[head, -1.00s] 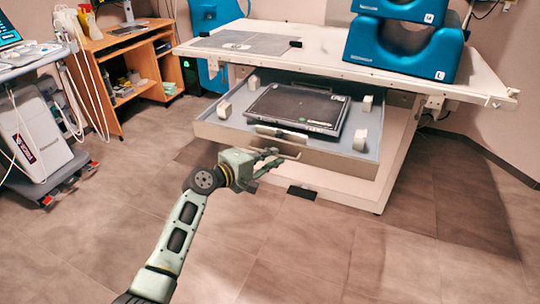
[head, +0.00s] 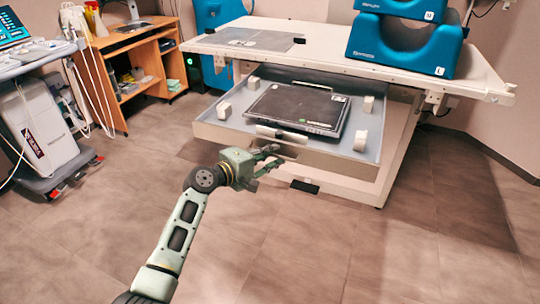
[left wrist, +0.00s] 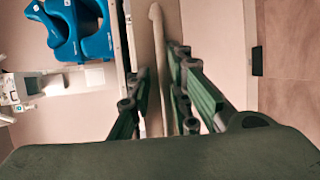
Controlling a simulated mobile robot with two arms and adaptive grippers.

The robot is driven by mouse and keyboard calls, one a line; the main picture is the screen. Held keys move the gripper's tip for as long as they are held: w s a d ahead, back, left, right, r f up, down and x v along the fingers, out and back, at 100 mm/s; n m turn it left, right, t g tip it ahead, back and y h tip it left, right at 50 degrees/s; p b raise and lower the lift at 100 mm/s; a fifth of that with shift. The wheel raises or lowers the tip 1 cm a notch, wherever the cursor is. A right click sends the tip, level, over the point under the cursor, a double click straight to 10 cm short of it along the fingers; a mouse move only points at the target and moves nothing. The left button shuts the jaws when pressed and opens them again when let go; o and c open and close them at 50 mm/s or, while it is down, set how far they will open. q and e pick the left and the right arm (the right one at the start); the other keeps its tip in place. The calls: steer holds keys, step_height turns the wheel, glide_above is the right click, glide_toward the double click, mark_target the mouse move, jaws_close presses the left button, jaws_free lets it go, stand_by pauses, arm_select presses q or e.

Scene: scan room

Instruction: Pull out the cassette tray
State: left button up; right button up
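The cassette tray (head: 224,135) is a grey, shallow drawer standing out from under the white table. A flat black cassette (head: 298,108) lies in it between pale blocks. My left gripper (head: 277,157) is at the tray's front, at the pale handle (head: 290,151). The exact contact is partly hidden by the fingers. My right gripper is not in view.
The white table (head: 330,50) above carries blue cushions (head: 405,45). A wooden desk (head: 130,50) and a wheeled medical cart (head: 40,125) stand at the left. The tiled floor in front of the tray is clear.

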arm_select(q)
steer(key=shift+o, duration=0.4)
steer(key=shift+f, duration=0.1)
steer(key=shift+s+a, duration=0.2)
steer(key=shift+s, duration=0.1)
steer(key=v, duration=1.1)
